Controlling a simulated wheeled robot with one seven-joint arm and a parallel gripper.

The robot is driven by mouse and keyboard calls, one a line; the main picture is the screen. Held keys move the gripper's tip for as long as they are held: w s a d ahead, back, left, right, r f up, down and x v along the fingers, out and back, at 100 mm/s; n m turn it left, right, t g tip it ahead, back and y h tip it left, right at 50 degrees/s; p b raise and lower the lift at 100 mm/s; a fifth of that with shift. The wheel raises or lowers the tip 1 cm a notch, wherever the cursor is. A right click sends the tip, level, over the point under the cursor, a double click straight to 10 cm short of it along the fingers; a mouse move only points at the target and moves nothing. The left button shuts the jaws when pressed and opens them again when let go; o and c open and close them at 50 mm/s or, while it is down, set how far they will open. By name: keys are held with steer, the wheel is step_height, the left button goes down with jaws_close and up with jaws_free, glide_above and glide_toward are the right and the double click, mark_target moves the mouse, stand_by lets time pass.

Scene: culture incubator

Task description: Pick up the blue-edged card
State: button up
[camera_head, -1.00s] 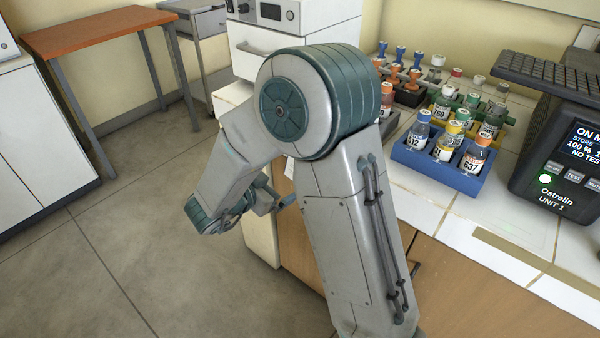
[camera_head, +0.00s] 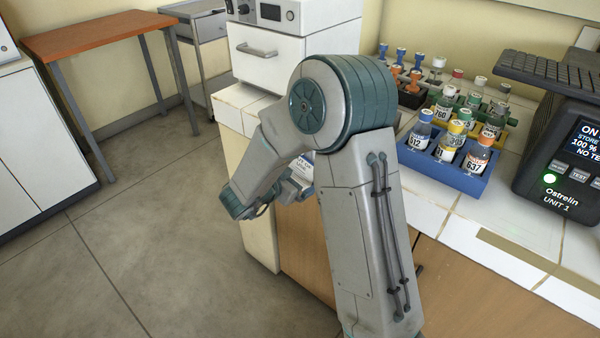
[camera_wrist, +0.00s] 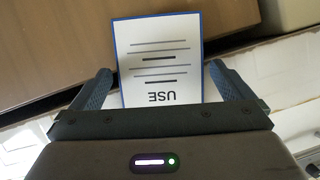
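The blue-edged card (camera_wrist: 160,60) is white with dark lines and the word "USE", which reads upside down in the wrist view. My gripper (camera_wrist: 161,72) shows two dark fingers standing wide apart, one on each side of the card. The gripper is open; a small gap shows on the right, while the left finger looks very close to the card's edge. The card's near end is hidden behind the gripper body. In the head view a small white printed piece (camera_head: 304,168), likely the card, shows beside my arm at the counter's edge. The fingers are mostly hidden there.
The tiled counter (camera_head: 450,238) has a wooden front below its edge. On it stand a blue rack (camera_head: 437,175) of labelled bottles, more racks behind, and a dark display unit (camera_head: 565,165). A white appliance (camera_head: 275,60) is at the back. Open floor lies left.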

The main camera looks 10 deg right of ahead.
steer(key=c, duration=0.7)
steer(key=shift+r+p, duration=0.35)
steer(key=shift+r, duration=0.1)
steer(key=s+a+p, duration=0.1)
steer(key=s+a, duration=1.1)
steer(key=a, duration=0.1)
steer(key=shift+a+f, duration=0.15)
steer(key=shift+a, duration=0.15)
